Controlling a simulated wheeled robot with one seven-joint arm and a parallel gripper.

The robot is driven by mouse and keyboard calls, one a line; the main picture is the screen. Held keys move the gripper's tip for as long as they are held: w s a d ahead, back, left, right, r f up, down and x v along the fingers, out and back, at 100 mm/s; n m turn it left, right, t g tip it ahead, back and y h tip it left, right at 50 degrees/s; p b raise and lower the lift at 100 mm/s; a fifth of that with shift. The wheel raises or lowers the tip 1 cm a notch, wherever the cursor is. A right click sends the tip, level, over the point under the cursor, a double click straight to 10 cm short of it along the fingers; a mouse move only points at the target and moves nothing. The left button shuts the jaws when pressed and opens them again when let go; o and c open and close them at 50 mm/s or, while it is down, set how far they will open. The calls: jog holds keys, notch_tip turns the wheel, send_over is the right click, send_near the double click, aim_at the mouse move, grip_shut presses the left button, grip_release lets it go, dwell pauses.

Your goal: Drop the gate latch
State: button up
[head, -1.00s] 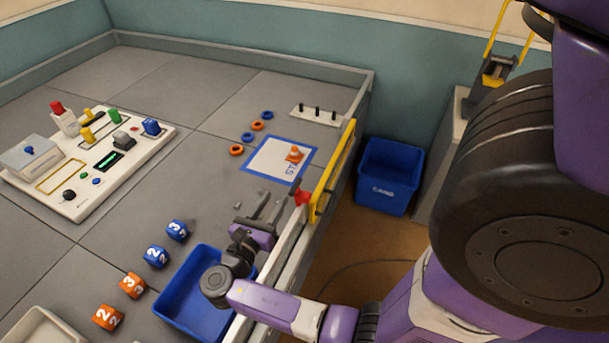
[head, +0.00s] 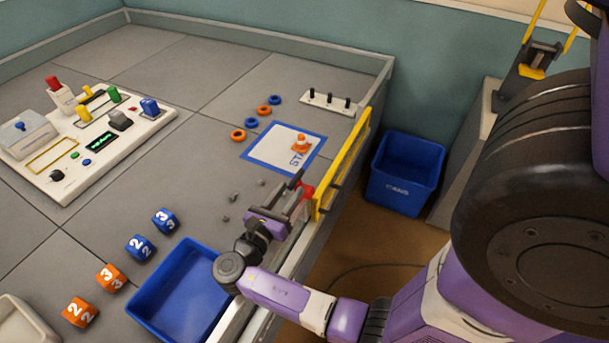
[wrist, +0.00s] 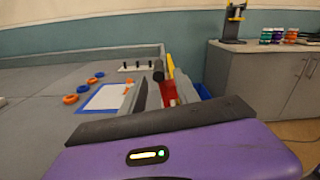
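The yellow gate (head: 343,168) stands along the arena's right wall. Its red latch (head: 307,190) sits at the gate's near end and is partly hidden by my gripper. The latch also shows in the wrist view (wrist: 169,92), ahead of the gripper and below a dark round-ended part. My gripper (head: 298,194) is just short of the latch, over the wall top, with its fingers apart. In the wrist view the grey fingers (wrist: 161,92) stand either side of the red latch as seen. I cannot tell whether they touch it.
A blue tray (head: 140,306) lies below my gripper, with several numbered cubes (head: 138,247) left of it. A start mat (head: 268,151) with an orange cone (head: 301,143) lies beyond. A blue bin (head: 402,188) stands outside the wall. Small grey bits (head: 233,197) lie on the floor.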

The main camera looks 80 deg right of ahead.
aim_at(302, 174)
jog(key=shift+p+x, duration=0.35)
jog(key=shift+x, duration=3.55)
jog(key=shift+c, duration=0.5)
grip_shut()
